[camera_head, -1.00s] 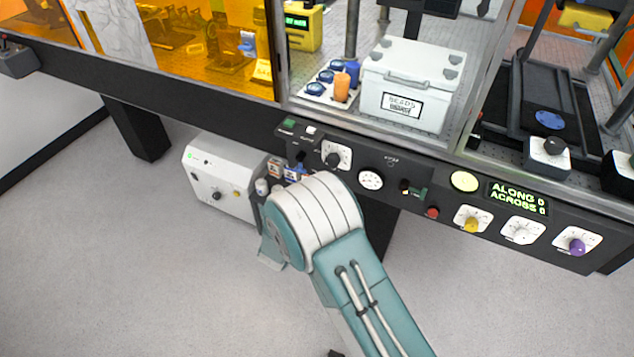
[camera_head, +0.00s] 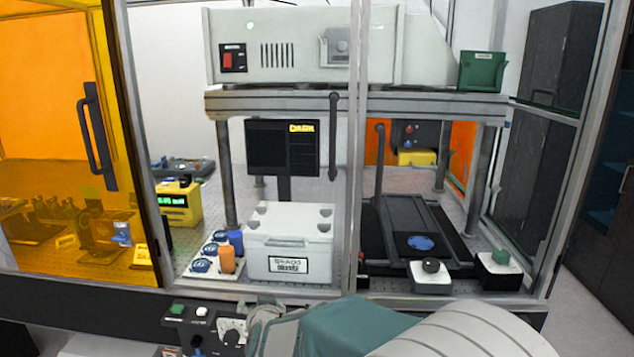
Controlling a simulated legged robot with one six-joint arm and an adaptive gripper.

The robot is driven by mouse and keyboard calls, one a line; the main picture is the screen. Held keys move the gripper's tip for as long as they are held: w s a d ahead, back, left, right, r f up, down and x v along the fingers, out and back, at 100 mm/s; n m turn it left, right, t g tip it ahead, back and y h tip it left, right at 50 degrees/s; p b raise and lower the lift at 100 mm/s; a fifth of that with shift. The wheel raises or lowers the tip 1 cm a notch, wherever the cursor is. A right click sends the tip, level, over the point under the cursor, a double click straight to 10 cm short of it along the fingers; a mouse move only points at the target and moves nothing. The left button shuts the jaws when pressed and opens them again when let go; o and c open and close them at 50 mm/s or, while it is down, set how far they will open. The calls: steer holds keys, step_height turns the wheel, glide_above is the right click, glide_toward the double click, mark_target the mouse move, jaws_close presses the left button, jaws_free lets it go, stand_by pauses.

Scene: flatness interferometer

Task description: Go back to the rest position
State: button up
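My gripper is not in view. Only links of my own arm show, white and teal, along the bottom edge of the head view from the middle to the right corner. They cover most of the control panel (camera_head: 205,318) on the front of the bench. I cannot see whether anything is held.
A glass enclosure stands ahead, with a white lidded box (camera_head: 290,238), a tray of blue and orange containers (camera_head: 215,272), a black slide (camera_head: 418,225) and a dark screen (camera_head: 283,148). An orange panel with a handle (camera_head: 97,138) is at left. Some floor shows at lower right.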

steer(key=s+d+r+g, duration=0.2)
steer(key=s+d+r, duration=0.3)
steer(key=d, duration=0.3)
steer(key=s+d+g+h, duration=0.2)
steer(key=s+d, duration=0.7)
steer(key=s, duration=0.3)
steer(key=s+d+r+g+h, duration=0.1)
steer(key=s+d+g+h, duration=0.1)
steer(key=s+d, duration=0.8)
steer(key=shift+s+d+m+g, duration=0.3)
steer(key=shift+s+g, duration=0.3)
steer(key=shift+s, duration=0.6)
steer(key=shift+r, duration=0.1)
